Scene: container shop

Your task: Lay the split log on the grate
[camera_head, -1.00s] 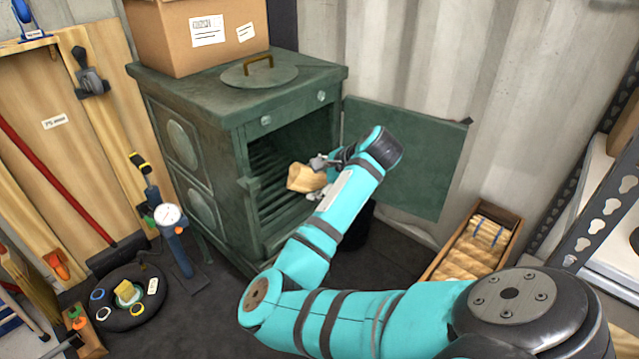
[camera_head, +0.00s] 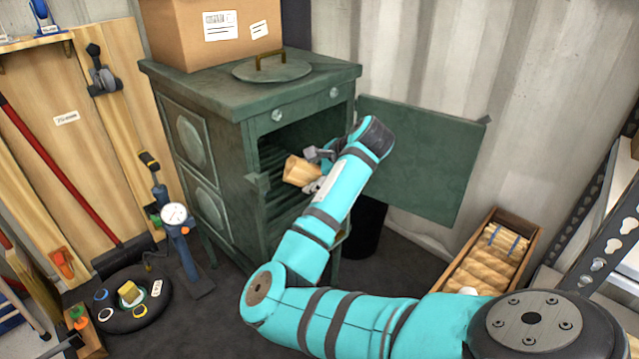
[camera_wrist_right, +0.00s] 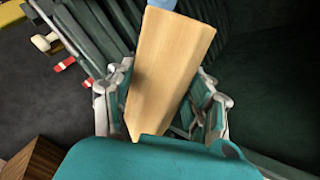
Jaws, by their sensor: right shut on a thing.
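The split log (camera_head: 299,172) is a pale wooden wedge at the open front of the green stove (camera_head: 235,150). My right gripper (camera_head: 316,170) is shut on it. In the right wrist view the log (camera_wrist_right: 168,65) sits between both fingers (camera_wrist_right: 160,105), its far end pointing toward the top of the picture. The grate (camera_head: 280,195) is a row of dark green bars inside the stove. In the head view the log appears in front of the bars; whether it touches them I cannot tell. My left gripper is not in view.
The stove door (camera_head: 425,155) stands open to the right. A cardboard box (camera_head: 190,35) and a round lid (camera_head: 272,69) are on the stove top. A wooden crate of logs (camera_head: 495,255) stands on the floor at right. Tools lean at left.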

